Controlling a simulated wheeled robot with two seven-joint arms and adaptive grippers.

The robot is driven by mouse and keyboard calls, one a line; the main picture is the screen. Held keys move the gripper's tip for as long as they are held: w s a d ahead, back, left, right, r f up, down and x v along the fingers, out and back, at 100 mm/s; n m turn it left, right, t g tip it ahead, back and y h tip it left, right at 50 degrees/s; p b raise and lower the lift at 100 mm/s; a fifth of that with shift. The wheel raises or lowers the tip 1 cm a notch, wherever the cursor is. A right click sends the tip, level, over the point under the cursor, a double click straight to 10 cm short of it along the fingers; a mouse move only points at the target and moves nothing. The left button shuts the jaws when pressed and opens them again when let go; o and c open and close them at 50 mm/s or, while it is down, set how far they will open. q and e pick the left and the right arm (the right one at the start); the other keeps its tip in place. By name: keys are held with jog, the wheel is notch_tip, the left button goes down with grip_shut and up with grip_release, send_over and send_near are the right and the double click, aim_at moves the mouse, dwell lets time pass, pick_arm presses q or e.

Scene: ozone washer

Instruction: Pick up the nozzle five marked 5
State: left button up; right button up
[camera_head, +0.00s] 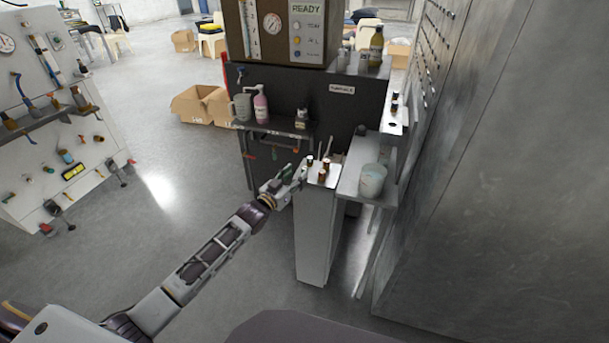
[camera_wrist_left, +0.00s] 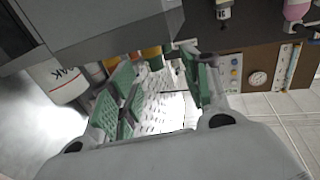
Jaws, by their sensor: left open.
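Several small dark and copper-coloured nozzles (camera_head: 322,174) stand on top of a narrow light pedestal (camera_head: 312,232) in the head view. I cannot read any number, so I cannot tell which is nozzle five. My left gripper (camera_head: 297,176) is at the left edge of the pedestal top, beside the nozzles. In the left wrist view my left gripper (camera_wrist_left: 160,88) is open, with green pads apart and nothing clearly held between them. Orange and brown cylindrical parts (camera_wrist_left: 151,52) show just beyond the fingers, partly hidden by them. My right gripper is not in view.
Behind is a dark cabinet (camera_head: 330,112) with a shelf holding a pink bottle (camera_head: 261,106) and a jug (camera_head: 242,107). A large grey wall (camera_head: 510,180) closes the right.

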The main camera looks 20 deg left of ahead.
aim_at(303, 170)
pick_arm(q)
jog(key=shift+w, duration=0.1)
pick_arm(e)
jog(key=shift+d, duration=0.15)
pick_arm(q)
jog(key=shift+w+d, duration=0.15)
jog(key=shift+w+d+r, duration=0.15)
jog(key=shift+w+d, duration=0.15)
jog(key=shift+w, duration=0.25)
jog(key=shift+b+x, duration=0.3)
jog(key=shift+x, duration=0.75)
jog(key=shift+w+d, duration=0.25)
jog(key=shift+w, duration=0.3)
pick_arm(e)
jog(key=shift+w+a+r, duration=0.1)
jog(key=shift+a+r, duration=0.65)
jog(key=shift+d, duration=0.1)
